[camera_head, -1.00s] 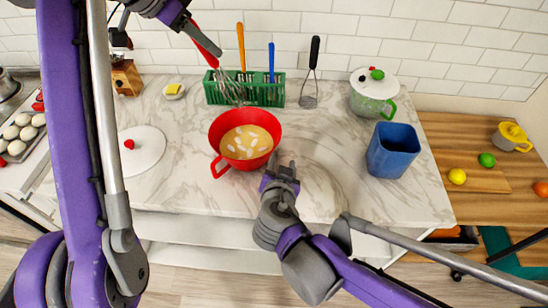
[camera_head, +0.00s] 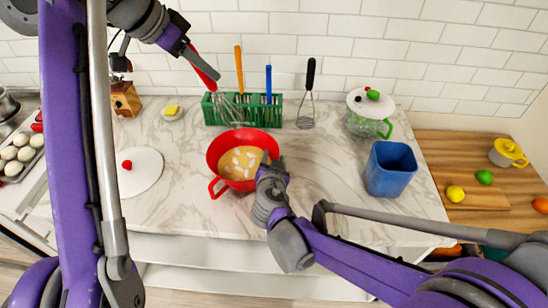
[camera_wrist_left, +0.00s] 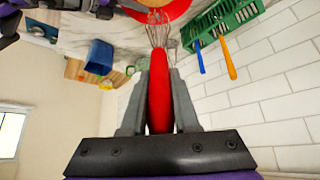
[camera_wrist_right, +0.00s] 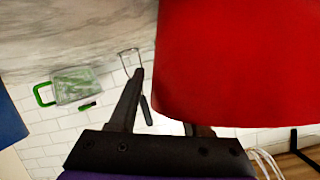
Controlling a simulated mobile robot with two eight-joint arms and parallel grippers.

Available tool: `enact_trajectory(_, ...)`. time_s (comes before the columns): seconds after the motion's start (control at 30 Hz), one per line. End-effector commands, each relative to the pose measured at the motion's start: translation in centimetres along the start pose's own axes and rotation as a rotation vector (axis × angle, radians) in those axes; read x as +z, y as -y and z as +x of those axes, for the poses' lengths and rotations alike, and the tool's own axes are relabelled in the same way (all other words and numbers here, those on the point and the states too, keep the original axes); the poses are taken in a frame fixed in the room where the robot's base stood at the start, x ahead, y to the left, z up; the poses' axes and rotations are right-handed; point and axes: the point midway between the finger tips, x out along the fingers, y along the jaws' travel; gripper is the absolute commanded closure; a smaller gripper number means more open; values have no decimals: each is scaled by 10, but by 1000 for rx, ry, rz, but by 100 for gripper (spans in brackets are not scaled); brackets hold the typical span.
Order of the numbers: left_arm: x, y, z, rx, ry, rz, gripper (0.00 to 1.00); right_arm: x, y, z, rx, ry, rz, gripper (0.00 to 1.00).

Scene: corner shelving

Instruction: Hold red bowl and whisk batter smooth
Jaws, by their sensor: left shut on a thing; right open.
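The red bowl (camera_head: 216,152) stands on the marble counter with pale batter (camera_head: 238,163) and whiter lumps in it. Its handle points to the front left. My left gripper (camera_head: 193,56) is shut on the red handle of the whisk (camera_head: 206,69), which also shows in the left wrist view (camera_wrist_left: 159,95). The whisk's wires hang tilted behind the bowl, in front of the green rack. My right gripper (camera_head: 272,168) is open at the bowl's right rim. In the right wrist view the bowl (camera_wrist_right: 235,65) hides one finger's tip; I cannot tell whether they touch.
A green rack (camera_head: 215,113) with orange- and blue-handled tools stands behind the bowl. A black-handled masher (camera_head: 309,80) leans on the wall. A white lid (camera_head: 140,172) lies left. A blue container (camera_head: 390,170) and a lidded green pot (camera_head: 366,122) stand right.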

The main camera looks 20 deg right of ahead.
Motion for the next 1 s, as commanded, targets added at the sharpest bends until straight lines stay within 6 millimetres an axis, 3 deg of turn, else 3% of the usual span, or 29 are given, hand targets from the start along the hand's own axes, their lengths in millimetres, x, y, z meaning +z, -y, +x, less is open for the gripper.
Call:
enact_trajectory(0.37, 0, 0, 0, 0, 0, 0, 100, 0, -1, 6, 1, 0, 0, 52)
enact_trajectory(0.63, 0, 0, 0, 0, 0, 0, 100, 0, 0, 6, 1, 0, 0, 98)
enact_trajectory(1.0, 0, 0, 0, 0, 0, 0, 100, 0, -1, 6, 2, 0, 0, 100)
